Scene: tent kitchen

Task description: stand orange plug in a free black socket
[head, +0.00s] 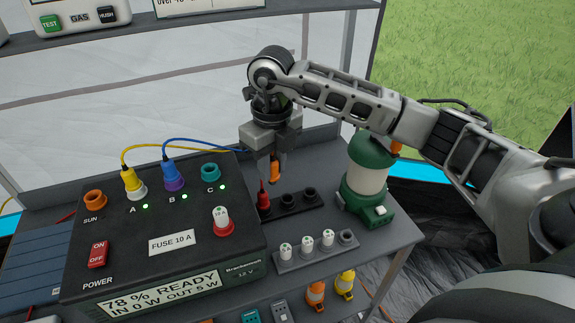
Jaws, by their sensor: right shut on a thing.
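My right gripper (273,165) points down above the back right of the table and is shut on the orange plug (274,174). The plug hangs below the fingers, just above the black socket strip (297,199). The strip's left socket holds a red plug (264,196). The middle socket (287,200) and right socket (310,192) look empty. I cannot tell whether the orange plug touches anything below it. My left gripper is not in view.
The black power box (170,230) with yellow and blue plugs fills the left. A grey fuse rack (315,253) stands in front of the strip. A green lantern (367,180) stands close to its right. A shelf edge (150,27) runs behind.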

